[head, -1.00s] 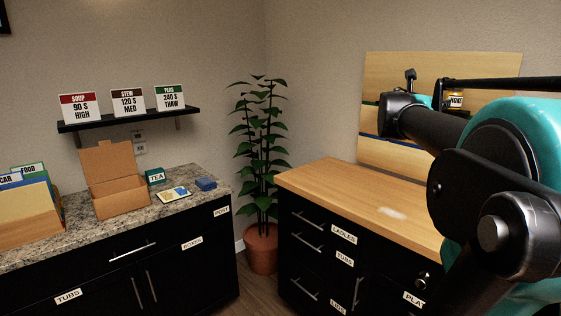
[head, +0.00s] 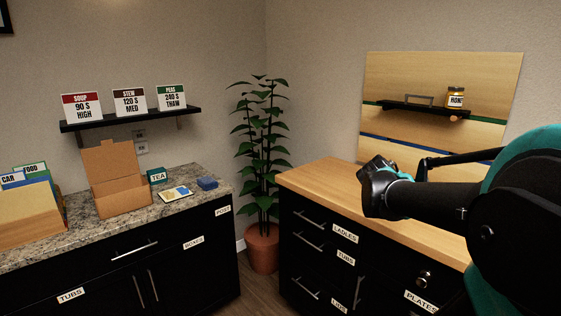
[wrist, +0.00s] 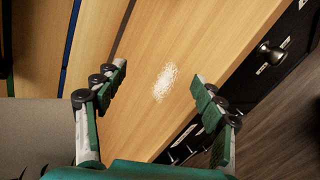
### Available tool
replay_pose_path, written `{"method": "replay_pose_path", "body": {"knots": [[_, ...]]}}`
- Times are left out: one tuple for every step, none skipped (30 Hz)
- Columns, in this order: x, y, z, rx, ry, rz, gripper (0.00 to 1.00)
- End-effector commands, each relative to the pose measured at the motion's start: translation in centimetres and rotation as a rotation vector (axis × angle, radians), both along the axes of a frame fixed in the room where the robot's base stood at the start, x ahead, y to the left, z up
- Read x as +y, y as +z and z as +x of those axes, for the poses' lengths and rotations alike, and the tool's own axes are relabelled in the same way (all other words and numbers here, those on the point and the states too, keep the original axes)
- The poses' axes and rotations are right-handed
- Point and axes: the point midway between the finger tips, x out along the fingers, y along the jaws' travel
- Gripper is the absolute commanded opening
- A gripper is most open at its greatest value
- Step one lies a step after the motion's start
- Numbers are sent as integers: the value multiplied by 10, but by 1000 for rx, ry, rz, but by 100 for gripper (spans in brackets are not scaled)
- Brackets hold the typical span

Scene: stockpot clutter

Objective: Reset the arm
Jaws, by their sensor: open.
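My gripper (wrist: 160,105) is open and empty in the wrist view, its two green-padded fingers spread wide over the wooden counter (wrist: 190,40). A patch of white grains (wrist: 165,82) lies on the counter and shows between the fingers. In the head view my arm reaches in from the right, with its wrist above the front part of the wooden counter (head: 318,178). The fingers are not clear in the head view, and the white patch is hidden there behind my arm.
A wall shelf (head: 415,107) holds a honey jar (head: 456,98) behind the counter. Black drawers (head: 310,245) are below it. A potted plant (head: 262,245) stands in the corner. The left granite counter holds an open cardboard box (head: 121,195), a tea box (head: 157,176) and folders (head: 30,205).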

Motion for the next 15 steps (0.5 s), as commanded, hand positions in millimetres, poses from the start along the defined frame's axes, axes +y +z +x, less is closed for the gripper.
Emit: {"method": "replay_pose_path", "body": {"knots": [[15,-29,-12,-33,-48,117,69],[24,-46,-20,-54,-82,192,69],[37,-68,-31,-77,-131,292,69],[47,-85,-39,-91,-168,366,69],[58,-100,-48,-104,-206,441,69],[73,-121,-60,-118,-262,538,69],[84,-135,-69,-125,-301,608,69],[96,-148,-78,-130,-343,677,69],[111,-164,-91,-133,-398,764,69],[121,-175,-100,-133,-438,823,69],[131,-186,-109,-131,-476,878,69],[144,-197,-120,-128,-525,944,69],[153,-204,-127,-123,-558,987,69],[161,-210,-134,-118,-588,1027,69],[170,-217,-142,-112,-624,1071,69]]}}
